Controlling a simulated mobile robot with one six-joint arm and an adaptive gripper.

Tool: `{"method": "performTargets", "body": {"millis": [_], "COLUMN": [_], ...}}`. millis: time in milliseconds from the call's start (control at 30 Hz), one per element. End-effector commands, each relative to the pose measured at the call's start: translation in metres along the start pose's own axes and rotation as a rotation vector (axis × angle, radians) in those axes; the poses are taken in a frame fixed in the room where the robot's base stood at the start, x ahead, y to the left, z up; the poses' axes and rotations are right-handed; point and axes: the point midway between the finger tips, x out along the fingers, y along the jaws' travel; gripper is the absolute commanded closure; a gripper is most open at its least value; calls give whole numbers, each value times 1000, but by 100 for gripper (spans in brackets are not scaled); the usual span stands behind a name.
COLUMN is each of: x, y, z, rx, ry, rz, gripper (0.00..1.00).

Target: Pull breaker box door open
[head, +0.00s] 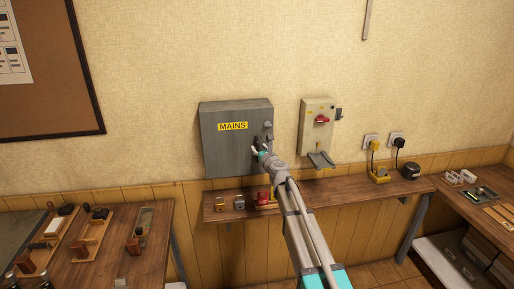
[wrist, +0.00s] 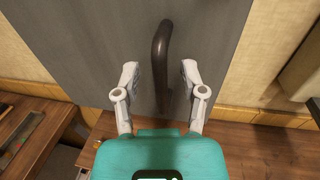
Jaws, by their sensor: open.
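The breaker box is a grey metal cabinet on the wall in the head view, with a yellow MAINS label (head: 233,126) on its door (head: 225,155). The door looks shut. In the wrist view the grey door (wrist: 95,45) fills the upper middle, with a dark curved handle (wrist: 161,55) on it. My gripper (wrist: 160,80) is open, with one finger on each side of the handle and gaps between. In the head view my gripper (head: 256,150) is at the door's right side and hides part of the handle area.
A smaller beige switch box (head: 317,125) with a red knob is on the wall to the right. A narrow wooden shelf (head: 340,187) runs below, holding padlocks (head: 238,202) and plugs. A workbench (head: 115,240) with tools stands at the left. The wall above the boxes is clear.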

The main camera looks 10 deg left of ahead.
Motion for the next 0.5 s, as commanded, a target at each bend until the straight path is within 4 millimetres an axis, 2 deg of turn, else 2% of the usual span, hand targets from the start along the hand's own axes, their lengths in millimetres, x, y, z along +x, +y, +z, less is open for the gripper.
{"method": "performTargets", "body": {"millis": [33, 200, 500], "x": [7, 16, 17], "y": [0, 0, 0], "z": [0, 0, 0], "rx": [0, 0, 0], "ry": [0, 0, 0], "rz": [0, 0, 0], "gripper": [46, 46, 46]}}
